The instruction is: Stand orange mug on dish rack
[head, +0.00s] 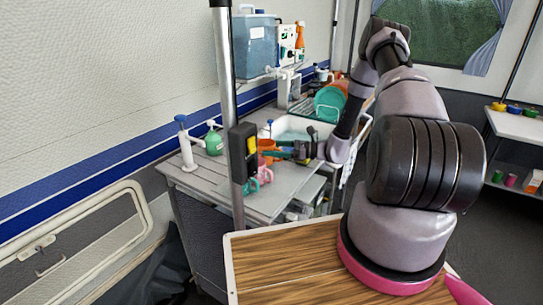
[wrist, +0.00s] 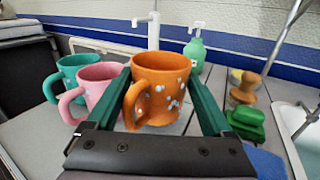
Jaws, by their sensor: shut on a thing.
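The orange mug (wrist: 160,92) with pale spots is upright between the green fingers of my gripper (wrist: 158,78) in the wrist view, its handle toward the camera. My gripper (head: 278,153) is shut on it. In the head view the mug (head: 266,145) shows small at the fingertips, over the counter left of the sink. I cannot tell whether its base touches the counter. The dish rack (head: 319,114) appears to stand beyond the sink, holding a teal plate and an orange one; it is small and partly hidden by my arm. It is not in the wrist view.
A pink mug (wrist: 98,88) and a teal mug (wrist: 70,75) stand left of the orange mug. A green soap bottle (wrist: 195,52), a white pump bottle (wrist: 152,30), a wooden-handled brush (wrist: 243,88) and a green block (wrist: 245,122) are nearby. The sink (head: 292,128) lies between counter and rack.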

